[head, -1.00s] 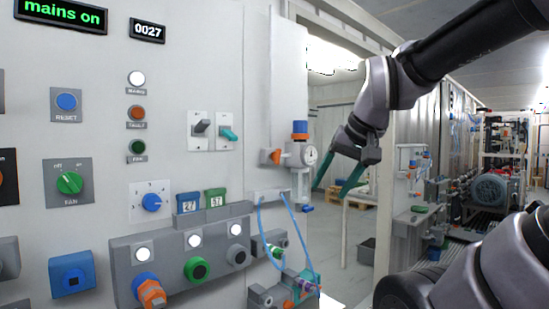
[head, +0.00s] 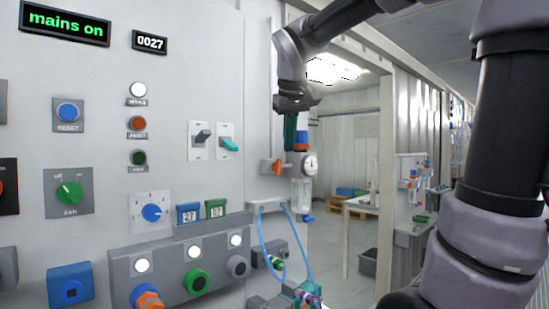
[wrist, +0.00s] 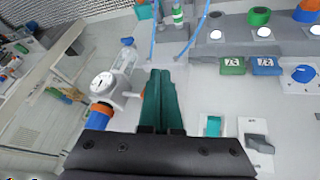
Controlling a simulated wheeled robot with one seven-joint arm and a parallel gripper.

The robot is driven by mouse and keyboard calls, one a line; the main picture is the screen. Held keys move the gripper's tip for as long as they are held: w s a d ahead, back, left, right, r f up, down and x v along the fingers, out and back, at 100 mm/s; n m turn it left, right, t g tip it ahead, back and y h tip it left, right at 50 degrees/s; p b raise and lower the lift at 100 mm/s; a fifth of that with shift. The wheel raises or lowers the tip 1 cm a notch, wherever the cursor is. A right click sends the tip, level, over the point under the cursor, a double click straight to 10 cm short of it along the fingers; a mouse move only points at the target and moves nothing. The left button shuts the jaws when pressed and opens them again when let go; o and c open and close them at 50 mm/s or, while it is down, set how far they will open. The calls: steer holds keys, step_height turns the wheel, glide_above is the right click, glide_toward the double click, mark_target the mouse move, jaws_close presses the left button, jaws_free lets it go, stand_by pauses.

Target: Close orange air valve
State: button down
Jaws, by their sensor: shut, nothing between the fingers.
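The orange air valve (head: 277,167) is a small orange handle on a grey block on the white panel, just left of the pressure gauge (head: 310,164). My gripper (head: 289,150) points down above and slightly right of the handle, close in the picture; contact cannot be told. Its teal fingers are together with nothing between them. In the wrist view, my gripper (wrist: 160,72) is in front of the panel, and only a sliver of the orange valve (wrist: 142,95) shows left of the fingers. The gauge (wrist: 103,85) is further left there.
A regulator with a blue and orange cap (head: 302,140) and a clear bowl (head: 301,192) stands right beside the valve. Two toggle switches (head: 202,138) are to the left. Blue hoses (head: 263,235) hang below. An open doorway is to the right.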

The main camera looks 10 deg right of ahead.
steer(key=w+a+r+n+h, duration=0.1)
steer(key=w+a+r+n, duration=0.1)
steer(key=w+a+r, duration=0.5)
glide_toward(275, 167)
step_height(275, 167, down, 4)
steer(key=a, duration=0.3)
steer(key=shift+n+t, duration=0.3)
steer(key=d, duration=0.1)
steer(key=w+d, duration=0.2)
steer(key=shift+d+f, duration=0.3)
steer(key=shift+d, duration=0.15)
